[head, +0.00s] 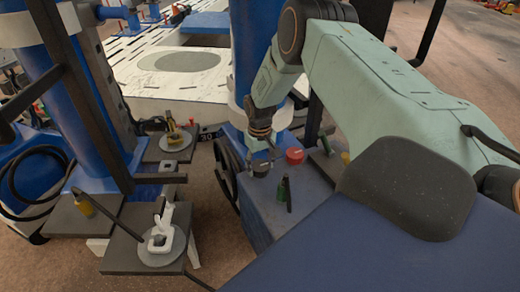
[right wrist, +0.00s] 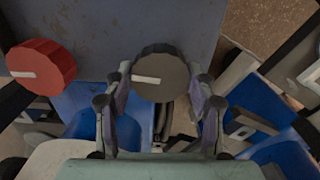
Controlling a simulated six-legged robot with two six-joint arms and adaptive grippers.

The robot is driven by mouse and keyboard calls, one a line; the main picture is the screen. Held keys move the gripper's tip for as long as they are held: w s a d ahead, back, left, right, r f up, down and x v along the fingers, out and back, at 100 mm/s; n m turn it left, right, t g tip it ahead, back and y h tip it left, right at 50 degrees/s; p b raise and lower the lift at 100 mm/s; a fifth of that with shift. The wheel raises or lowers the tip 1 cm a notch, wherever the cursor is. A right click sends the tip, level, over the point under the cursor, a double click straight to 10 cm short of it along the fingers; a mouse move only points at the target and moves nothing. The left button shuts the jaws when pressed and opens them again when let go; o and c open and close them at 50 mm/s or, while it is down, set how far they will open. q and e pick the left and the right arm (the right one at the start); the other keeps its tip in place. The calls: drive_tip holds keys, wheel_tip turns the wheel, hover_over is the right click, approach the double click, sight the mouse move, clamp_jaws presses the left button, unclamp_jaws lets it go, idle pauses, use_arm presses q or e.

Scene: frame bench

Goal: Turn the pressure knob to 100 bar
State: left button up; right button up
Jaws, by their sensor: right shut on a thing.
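A dark grey round knob (right wrist: 160,77) with a white pointer line sits between the fingers of my right gripper (right wrist: 160,96) in the right wrist view. The pointer line lies roughly level and reaches toward the knob's left side. In the head view my right gripper (head: 261,153) reaches down onto the same dark knob (head: 261,168) at the edge of a blue-grey box. The gripper is shut on this knob. I cannot read a bar scale around it. My left gripper is not in view.
A red knob (right wrist: 40,67) with a white mark is close to the left in the right wrist view; it also shows in the head view (head: 294,156). A white clamp-like piece (head: 170,230) is at the left.

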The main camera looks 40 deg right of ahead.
sight(260, 165)
drive_tip(key=shift+w+r+n, duration=0.1)
drive_tip(key=shift+r+n, duration=0.05)
drive_tip(key=shift+n, duration=0.45)
drive_tip(key=o, duration=1.1)
drive_tip(key=shift+o, duration=0.3)
wheel_tip(260, 165, up, 12)
